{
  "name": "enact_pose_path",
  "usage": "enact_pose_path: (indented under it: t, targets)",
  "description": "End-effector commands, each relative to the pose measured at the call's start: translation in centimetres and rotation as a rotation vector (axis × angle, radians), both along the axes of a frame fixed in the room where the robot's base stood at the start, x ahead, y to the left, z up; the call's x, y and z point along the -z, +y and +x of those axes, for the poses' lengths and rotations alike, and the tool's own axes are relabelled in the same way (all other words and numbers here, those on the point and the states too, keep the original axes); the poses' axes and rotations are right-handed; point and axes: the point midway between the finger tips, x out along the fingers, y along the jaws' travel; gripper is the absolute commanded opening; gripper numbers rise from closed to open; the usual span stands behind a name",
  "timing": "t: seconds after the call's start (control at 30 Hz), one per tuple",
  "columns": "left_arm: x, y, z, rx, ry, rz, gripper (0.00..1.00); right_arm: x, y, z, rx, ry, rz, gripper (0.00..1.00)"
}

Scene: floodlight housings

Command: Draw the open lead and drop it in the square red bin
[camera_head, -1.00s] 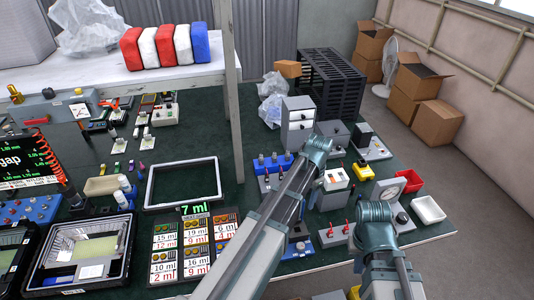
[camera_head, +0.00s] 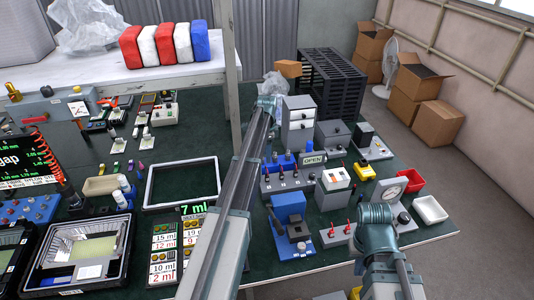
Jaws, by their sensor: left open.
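I cannot make out a separate lead there. The square red bin (camera_head: 411,181) sits at the right of the table, behind a white bin. My left arm reaches across the table, its far end (camera_head: 268,104) left of a grey drawer cabinet. The left fingers are not clearly seen against the clutter. My right arm (camera_head: 378,217) is bent at the lower right, and its fingers do not show.
A grey drawer cabinet (camera_head: 299,123) and a black rack (camera_head: 333,80) stand behind.

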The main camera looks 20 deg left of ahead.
Motion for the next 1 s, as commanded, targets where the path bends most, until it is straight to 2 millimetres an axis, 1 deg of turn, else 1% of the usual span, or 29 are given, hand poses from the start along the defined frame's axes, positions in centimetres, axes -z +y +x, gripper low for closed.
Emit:
enact_pose_path:
  t: [0.27,0.8,1.0]
  targets:
    - [2.8,0.0,0.0,-0.001,0.000,0.000,0.57,2.8,0.0,0.0,0.000,0.000,0.000,0.00]
    - [10.5,-0.1,0.0,-0.001,0.001,0.001,0.57,10.5,0.0,0.0,0.000,0.000,0.000,0.00]
    - [12.9,-0.1,0.0,-0.001,0.001,0.001,0.57,12.9,0.0,0.0,0.000,0.000,0.000,0.00]
